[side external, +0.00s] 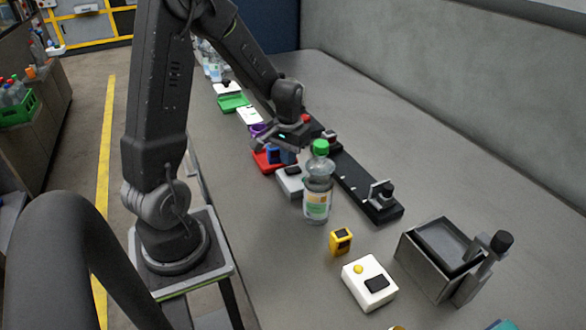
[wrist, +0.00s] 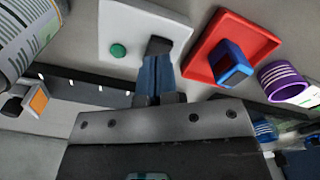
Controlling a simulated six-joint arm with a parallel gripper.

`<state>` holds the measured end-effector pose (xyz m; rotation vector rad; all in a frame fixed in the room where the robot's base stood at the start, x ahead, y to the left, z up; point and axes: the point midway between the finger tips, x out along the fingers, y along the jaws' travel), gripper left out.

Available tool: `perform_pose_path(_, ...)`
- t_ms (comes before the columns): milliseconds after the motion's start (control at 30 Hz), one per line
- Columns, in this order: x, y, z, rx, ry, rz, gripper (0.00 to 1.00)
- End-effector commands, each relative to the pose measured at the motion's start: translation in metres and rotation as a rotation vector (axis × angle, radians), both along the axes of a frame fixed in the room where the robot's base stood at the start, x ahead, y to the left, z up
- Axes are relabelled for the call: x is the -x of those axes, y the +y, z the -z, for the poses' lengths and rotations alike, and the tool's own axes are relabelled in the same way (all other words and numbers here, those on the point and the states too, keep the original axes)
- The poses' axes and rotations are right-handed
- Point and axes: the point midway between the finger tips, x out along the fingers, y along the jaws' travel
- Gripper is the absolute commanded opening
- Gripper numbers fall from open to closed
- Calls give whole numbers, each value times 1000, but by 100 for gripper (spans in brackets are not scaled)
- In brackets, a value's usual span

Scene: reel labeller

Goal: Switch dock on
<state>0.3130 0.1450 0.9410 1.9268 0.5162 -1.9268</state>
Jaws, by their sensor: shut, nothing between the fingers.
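A pale grey box (wrist: 125,22) with a green button (wrist: 118,51) and a dark switch (wrist: 158,46) lies under my gripper in the wrist view; it also shows in the side view (side external: 290,185). No label tells me whether it is the dock. My gripper (wrist: 156,62) is shut and empty, its blue fingers together, with their tips at or just over the near edge of the dark switch. I cannot tell whether they touch it. The fingers hide part of the switch, so its position is unclear. In the side view my gripper (side external: 288,157) is low, behind the bottle.
A clear bottle with a green cap (side external: 318,185) stands close by. A red tray (wrist: 225,45) with a blue block (wrist: 232,66) and a purple cup (wrist: 283,80) are beside the box. A black rail (side external: 365,185) runs behind. A white box with a yellow button (side external: 358,270) sits nearer the camera.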

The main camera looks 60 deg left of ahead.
Motion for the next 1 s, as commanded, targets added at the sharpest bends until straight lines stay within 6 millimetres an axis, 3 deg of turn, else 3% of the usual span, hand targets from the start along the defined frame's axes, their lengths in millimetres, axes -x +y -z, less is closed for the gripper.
perform_pose_path(1000, 0, 0, 11, 1, 1, 0, 0)
